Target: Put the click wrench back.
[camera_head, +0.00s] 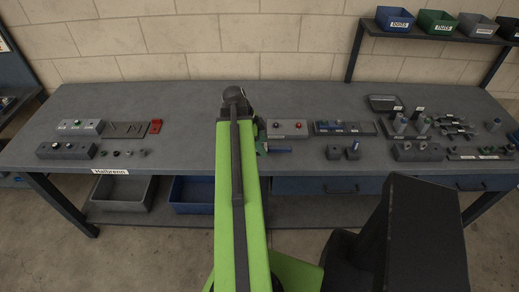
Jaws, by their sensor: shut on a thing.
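My green arm reaches forward over the middle of the workbench (190,165). My gripper (262,148) shows only in part at the right side of the arm, low over the bench. I cannot tell whether the tool touches the bench.
A blue-and-grey rack (343,129) and several fixtures fill the right side. A button box (80,127), a slotted plate (125,130) and a red part (155,126) stand left. Bare bench lies left of my arm.

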